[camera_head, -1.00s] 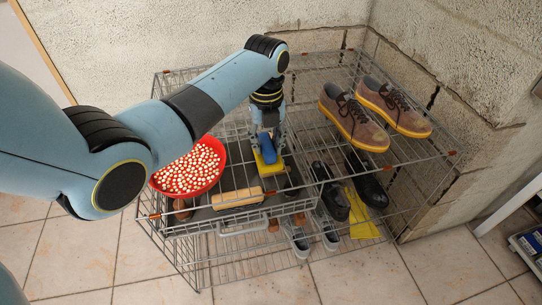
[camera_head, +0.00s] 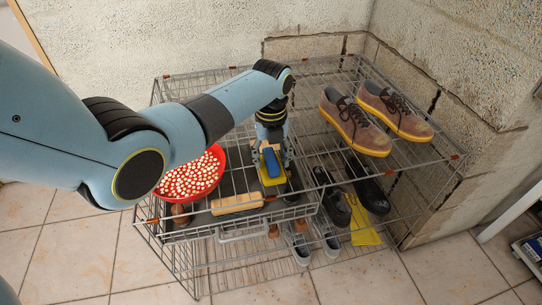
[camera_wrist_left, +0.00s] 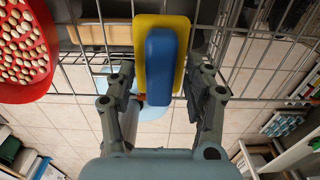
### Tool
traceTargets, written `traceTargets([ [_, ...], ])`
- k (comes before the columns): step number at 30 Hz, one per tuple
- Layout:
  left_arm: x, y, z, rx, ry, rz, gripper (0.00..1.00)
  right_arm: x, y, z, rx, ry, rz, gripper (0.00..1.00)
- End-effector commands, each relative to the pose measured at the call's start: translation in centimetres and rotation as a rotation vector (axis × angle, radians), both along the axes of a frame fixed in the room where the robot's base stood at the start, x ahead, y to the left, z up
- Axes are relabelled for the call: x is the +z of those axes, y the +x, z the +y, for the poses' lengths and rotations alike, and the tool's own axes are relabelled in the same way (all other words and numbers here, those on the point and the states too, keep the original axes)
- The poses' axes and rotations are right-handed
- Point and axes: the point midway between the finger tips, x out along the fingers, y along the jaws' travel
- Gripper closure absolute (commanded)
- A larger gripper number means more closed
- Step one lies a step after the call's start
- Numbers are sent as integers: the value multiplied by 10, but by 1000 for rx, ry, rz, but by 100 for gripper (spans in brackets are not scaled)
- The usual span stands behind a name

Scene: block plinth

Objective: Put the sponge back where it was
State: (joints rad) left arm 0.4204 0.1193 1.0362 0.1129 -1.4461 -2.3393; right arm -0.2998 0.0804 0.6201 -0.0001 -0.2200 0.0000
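The sponge (camera_head: 271,181), a yellow block with a blue block on it, is in the fingers of my left gripper (camera_head: 272,150). In the left wrist view the sponge (camera_wrist_left: 162,62) lies between the two fingers of the gripper (camera_wrist_left: 165,82), one on each side, close to its yellow edges. The sponge is over the right part of the wire basket (camera_head: 173,236). Whether its underside touches anything is hidden. My right gripper is not in view.
A red bowl (camera_head: 219,158) of pale beads and a wooden block (camera_head: 237,203) are left of the sponge. Brown shoes (camera_head: 347,120) stand on the rack top to the right. Black shoes (camera_head: 334,203), grey shoes (camera_head: 297,243) and a yellow cloth (camera_head: 362,228) are lower down.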

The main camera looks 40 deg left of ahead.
Motion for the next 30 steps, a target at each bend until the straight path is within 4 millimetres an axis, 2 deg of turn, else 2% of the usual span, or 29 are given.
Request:
traceTargets([
  [7, 8, 1, 0, 0, 1, -2, 48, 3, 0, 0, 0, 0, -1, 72],
  [11, 30, 1, 1, 0, 1, -3, 48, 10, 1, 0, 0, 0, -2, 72],
  [18, 84, 1, 1, 1, 2, -4, 48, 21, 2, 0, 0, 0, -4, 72],
  [21, 101, 1, 1, 1, 0, -3, 48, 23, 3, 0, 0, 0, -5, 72],
  [25, 115, 1, 1, 0, 0, -1, 48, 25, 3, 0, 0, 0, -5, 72],
  [30, 120, 0, 1, 0, 0, 0, 48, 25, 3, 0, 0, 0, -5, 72],
])
